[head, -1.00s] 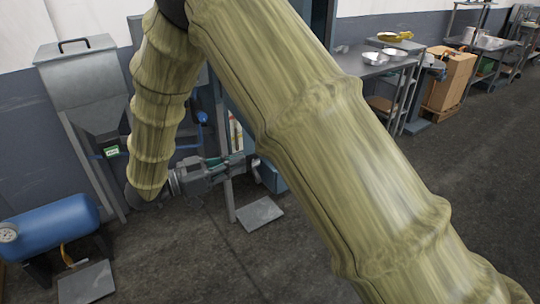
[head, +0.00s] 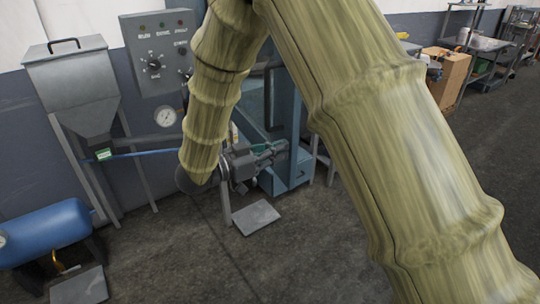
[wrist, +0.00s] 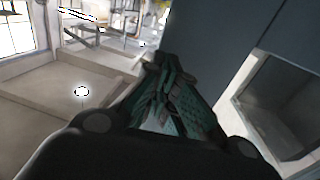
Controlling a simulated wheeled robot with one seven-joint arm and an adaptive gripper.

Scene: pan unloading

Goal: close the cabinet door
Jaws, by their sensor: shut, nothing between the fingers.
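The blue-grey cabinet (head: 290,176) stands behind my arm in the head view. My arm hides much of it, and a tall recess shows between its upright sides. I cannot tell for certain how far its door stands open. My gripper (head: 278,148) is shut and empty, low in front of the cabinet, pointing right. Whether it touches the cabinet is unclear. In the wrist view the closed green-padded fingers (wrist: 165,82) lie in front of a flat dark blue-grey panel (wrist: 240,35), which may be the door or a cabinet side.
A grey hopper (head: 75,88), a control box (head: 158,55) and a gauge (head: 166,117) are at the left. A blue tank (head: 45,232) is at lower left. A small grey platform (head: 257,217) stands below my gripper. Floor is open at the front.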

